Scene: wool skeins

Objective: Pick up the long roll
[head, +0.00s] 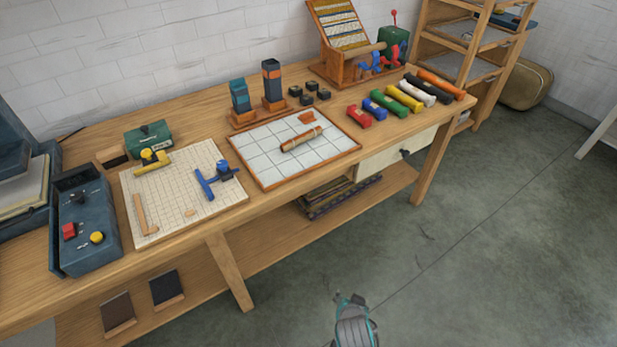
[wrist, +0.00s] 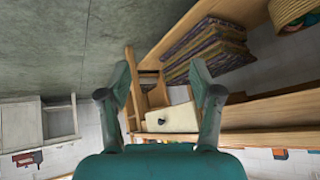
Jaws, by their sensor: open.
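A brown roll (head: 301,139) lies slantwise on a white gridded board (head: 269,168) with a wooden rim, in the middle of the workbench. A row of coloured rolls lies to its right, from a short red roll (head: 359,116) to an orange roll (head: 441,84), which looks among the longest. I cannot tell for certain which is the long roll. My gripper (head: 350,297) is low in front of the bench, over the floor and apart from every roll. In the wrist view its fingers (wrist: 160,78) are spread with nothing between them. No roll shows clearly there.
The workbench (head: 190,228) also holds a cream gridded board (head: 183,205) with tools, upright blocks (head: 272,82), small black pieces (head: 308,98) and a dark blue box (head: 88,225). A drawer (wrist: 172,119) and patterned stack (wrist: 208,48) are under the top.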

